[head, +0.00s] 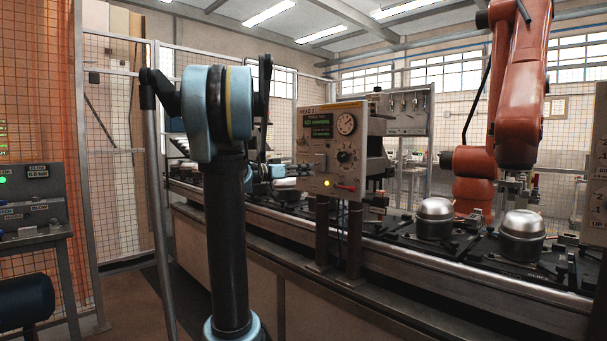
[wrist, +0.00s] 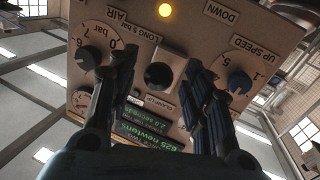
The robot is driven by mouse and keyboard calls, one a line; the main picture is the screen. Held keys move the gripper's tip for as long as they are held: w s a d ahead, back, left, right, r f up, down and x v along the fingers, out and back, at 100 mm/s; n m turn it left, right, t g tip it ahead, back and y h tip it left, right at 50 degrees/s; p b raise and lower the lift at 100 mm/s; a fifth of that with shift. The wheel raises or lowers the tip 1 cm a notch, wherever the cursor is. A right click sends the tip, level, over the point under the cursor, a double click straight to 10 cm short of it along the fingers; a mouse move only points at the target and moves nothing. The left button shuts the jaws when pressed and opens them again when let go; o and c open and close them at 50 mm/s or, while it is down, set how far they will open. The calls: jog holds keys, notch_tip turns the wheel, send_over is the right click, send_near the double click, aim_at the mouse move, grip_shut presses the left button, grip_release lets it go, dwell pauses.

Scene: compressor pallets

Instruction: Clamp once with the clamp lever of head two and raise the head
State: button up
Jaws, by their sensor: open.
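The head two panel (head: 330,148) is a beige box marked HEAD 2, standing on posts at the conveyor. In the wrist view it appears upside down and fills the middle. A black round knob (wrist: 159,76) sits beside the CLAMP UP label and is seen end-on, so a lever shaft behind it is hidden. My gripper (wrist: 158,65) is open, its dark fingers on either side of the knob; contact cannot be told. A yellow lamp (wrist: 165,10) is lit. The head itself cannot be made out.
A red lever (head: 345,187) sits at the panel's lower right. A pressure dial (wrist: 98,45) and an up-speed knob (wrist: 239,82) flank the fingers. Silver compressors (head: 522,235) stand on the conveyor at right. An orange robot arm (head: 520,90) stands behind it.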

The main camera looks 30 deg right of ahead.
jog(key=shift+d, duration=0.6)
jog(key=shift+c, duration=0.6)
grip_shut()
